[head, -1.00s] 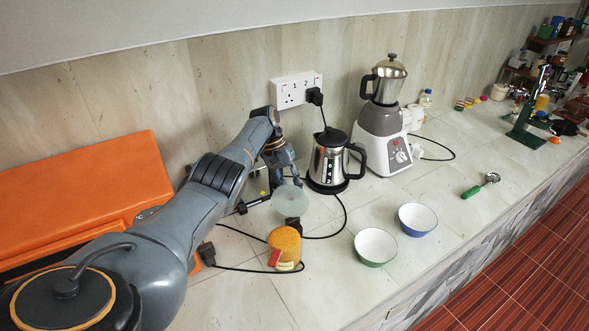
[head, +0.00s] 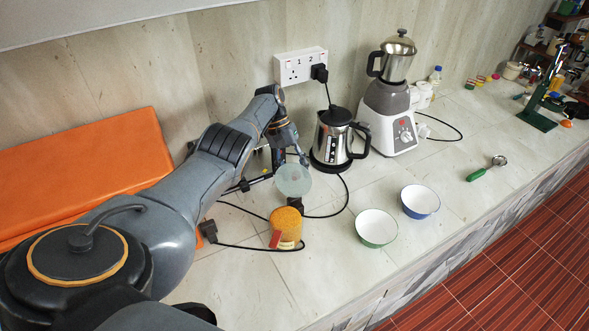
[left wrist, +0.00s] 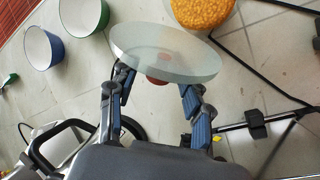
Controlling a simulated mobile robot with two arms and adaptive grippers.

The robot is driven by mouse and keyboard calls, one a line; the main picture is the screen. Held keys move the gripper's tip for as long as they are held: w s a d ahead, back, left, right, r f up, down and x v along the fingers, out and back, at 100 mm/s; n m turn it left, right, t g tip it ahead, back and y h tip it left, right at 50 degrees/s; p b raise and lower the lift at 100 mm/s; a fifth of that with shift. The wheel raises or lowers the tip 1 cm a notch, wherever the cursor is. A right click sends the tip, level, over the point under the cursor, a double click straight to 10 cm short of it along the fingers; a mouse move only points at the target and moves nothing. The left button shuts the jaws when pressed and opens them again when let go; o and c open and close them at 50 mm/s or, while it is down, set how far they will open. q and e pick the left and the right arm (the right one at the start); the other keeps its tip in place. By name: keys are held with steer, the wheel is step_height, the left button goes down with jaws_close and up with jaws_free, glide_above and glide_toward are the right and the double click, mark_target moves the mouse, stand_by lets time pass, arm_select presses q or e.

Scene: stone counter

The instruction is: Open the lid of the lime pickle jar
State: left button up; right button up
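The lime pickle jar (head: 286,228) stands upright and uncovered on the counter, its orange contents showing at the top and a red patch on its side. The contents also show at the top of the left wrist view (left wrist: 202,10). A pale translucent round lid (head: 292,179) is behind the jar, apart from it. My left gripper (head: 289,158) is at the lid. In the left wrist view its fingers stand on both sides under the lid (left wrist: 165,52) and appear to hold it. A small reddish part shows between them. My right gripper is not in view.
A steel kettle (head: 333,140) stands close behind the left gripper, with a mixer grinder (head: 392,115) to its right. Two bowls, green (head: 376,228) and blue (head: 420,201), sit right of the jar. An orange box (head: 80,175) lies at left. Black cables (head: 250,246) run around the jar.

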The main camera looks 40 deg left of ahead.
arm_select(q)
step_height(320, 180, up, 10)
stand_by(0.7)
stand_by(0.5)
